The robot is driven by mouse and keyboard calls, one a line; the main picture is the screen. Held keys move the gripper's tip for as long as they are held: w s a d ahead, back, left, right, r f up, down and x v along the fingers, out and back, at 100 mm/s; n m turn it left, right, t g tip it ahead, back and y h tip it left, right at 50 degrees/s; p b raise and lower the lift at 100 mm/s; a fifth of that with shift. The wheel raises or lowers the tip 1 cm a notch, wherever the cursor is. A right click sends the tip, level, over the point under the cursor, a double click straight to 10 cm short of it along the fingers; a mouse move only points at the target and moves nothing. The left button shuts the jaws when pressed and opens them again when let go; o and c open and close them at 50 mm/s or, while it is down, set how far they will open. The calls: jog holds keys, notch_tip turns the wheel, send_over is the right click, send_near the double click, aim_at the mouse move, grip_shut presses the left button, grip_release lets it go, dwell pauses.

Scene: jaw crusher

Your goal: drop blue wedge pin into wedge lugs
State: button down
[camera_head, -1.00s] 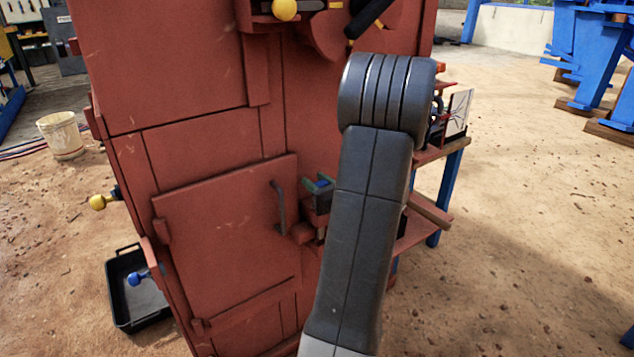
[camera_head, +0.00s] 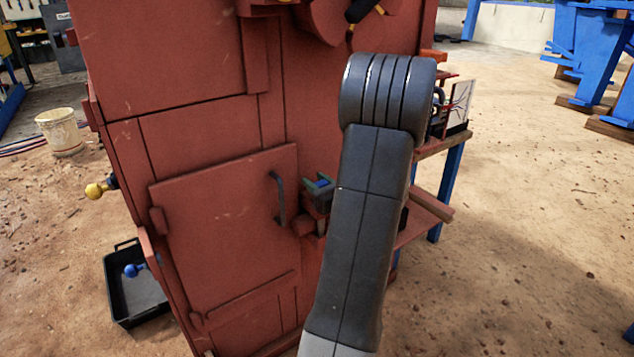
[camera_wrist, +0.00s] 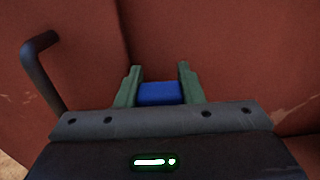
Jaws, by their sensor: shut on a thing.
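My gripper (camera_wrist: 158,92) is shut on the blue wedge pin (camera_wrist: 160,93). In the wrist view, its two green fingers stand at either side of the blue block, in front of red metal. In the head view, the gripper (camera_head: 319,184) shows just left of my arm, right of the door handle (camera_head: 279,198); my arm hides part of it. A small red block (camera_head: 303,226) juts from the door's right edge, just below the gripper. I cannot tell whether it is one of the wedge lugs. The pin's lower end is hidden.
The red crusher body (camera_head: 160,60) and its door (camera_head: 225,240) fill the left and middle. A blue-legged bench (camera_head: 449,185) stands behind my arm. A black tray (camera_head: 140,305) lies at lower left, and a bucket (camera_head: 60,132) stands beyond. Sandy floor at right is open.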

jog(key=shift+f+b, duration=0.35)
jog(key=shift+f, duration=0.1)
jog(key=c, duration=0.9)
grip_release()
jog(key=p+v, duration=0.2)
jog(key=v, duration=1.2)
jog(key=shift+w, duration=0.1)
jog(key=b+x, duration=0.2)
jog(key=x, duration=1.2)
